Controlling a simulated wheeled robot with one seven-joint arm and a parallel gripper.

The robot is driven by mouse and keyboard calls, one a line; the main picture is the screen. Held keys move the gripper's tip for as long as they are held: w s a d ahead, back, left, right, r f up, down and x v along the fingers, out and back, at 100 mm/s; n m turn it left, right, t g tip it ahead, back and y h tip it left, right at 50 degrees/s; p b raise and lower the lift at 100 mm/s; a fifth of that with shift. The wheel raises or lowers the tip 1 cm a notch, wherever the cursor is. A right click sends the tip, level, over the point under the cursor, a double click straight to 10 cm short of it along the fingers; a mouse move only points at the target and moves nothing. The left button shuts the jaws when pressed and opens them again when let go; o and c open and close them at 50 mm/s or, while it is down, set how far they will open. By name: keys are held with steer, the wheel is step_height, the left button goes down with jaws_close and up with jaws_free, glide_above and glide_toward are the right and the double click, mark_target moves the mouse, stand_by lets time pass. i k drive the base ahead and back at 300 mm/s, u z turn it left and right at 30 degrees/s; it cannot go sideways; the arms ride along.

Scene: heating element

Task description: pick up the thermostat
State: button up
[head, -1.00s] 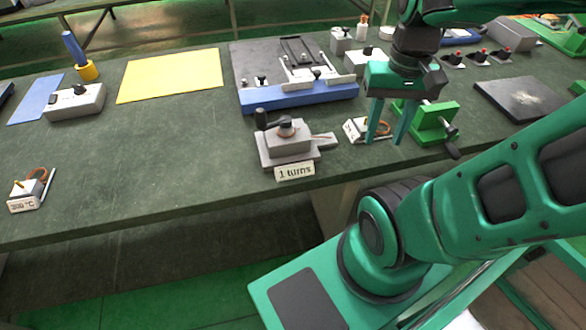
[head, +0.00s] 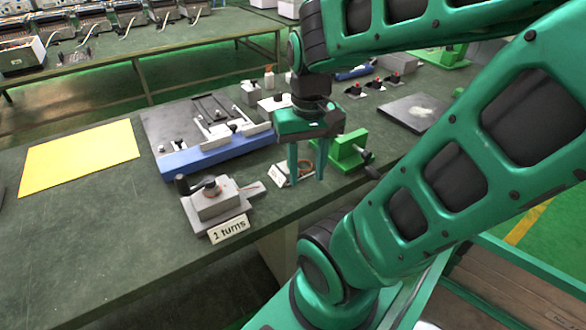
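The likely thermostat (head: 279,177) is a small white labelled block with a copper-coloured coil. It stands on the green bench near the front edge, partly hidden behind my gripper's fingers. Its label is too small to read. My gripper (head: 308,181) points down at it with two green fingers spread apart. The coil shows between and behind the fingers. Nothing is clearly held. I cannot tell whether the fingers touch the block or are only in front of it.
A green vise (head: 348,148) stands close to the right of my gripper. A grey crank device (head: 215,203) with a "1 turns" sign is to the left. A blue-edged fixture (head: 215,155) lies behind. A yellow sheet (head: 80,157) lies far left, with bare bench around it.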

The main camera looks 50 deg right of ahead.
mark_target(280, 174)
steer(key=z, duration=1.85)
steer(key=k, duration=1.35)
steer(key=z, duration=0.35)
steer(key=i, duration=0.5)
steer(key=u, duration=0.05)
